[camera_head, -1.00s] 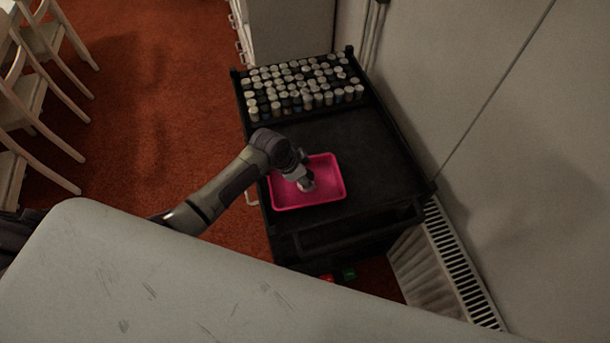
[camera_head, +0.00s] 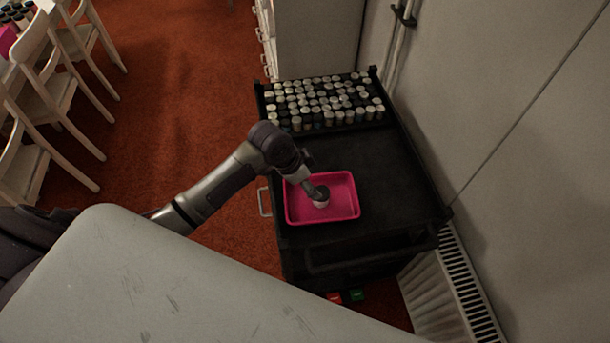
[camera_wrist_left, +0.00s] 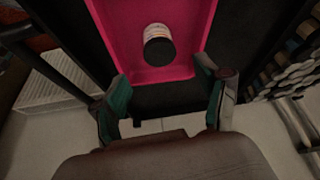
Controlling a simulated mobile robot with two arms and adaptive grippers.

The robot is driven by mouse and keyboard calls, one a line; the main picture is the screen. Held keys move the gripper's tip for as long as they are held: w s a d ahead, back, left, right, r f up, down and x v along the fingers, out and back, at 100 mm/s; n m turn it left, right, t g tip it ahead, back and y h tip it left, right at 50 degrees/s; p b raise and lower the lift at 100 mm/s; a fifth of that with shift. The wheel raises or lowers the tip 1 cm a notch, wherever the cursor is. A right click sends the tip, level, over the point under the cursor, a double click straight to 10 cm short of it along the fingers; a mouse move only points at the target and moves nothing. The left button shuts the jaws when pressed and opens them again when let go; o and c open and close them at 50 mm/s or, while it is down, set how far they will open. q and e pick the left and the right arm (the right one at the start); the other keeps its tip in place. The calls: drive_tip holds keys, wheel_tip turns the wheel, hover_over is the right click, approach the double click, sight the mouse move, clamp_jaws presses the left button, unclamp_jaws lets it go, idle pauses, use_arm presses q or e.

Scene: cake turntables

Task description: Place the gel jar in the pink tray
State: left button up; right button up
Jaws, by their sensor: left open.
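The gel jar (camera_head: 320,201) has a dark lid and a white body with a label. It is inside the pink tray (camera_head: 349,211), which sits on the black cart. In the left wrist view the jar (camera_wrist_left: 158,46) lies within the tray (camera_wrist_left: 117,44), apart from the fingers. My left gripper (camera_wrist_left: 163,97) is open and empty, its two fingers spread at the near edge of the tray in that view. In the head view my left gripper (camera_head: 308,186) is over the tray's left part, beside the jar. My right gripper is not in view.
The black cart (camera_head: 385,170) has clear room right of the tray. A rack of several capped jars (camera_head: 325,100) stands at its far end. A wall (camera_head: 500,110) and a radiator (camera_head: 463,280) are to the right. White chairs (camera_head: 65,90) stand at the left.

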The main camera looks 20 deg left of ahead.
use_arm(q)
drive_tip(key=shift+v, duration=1.75)
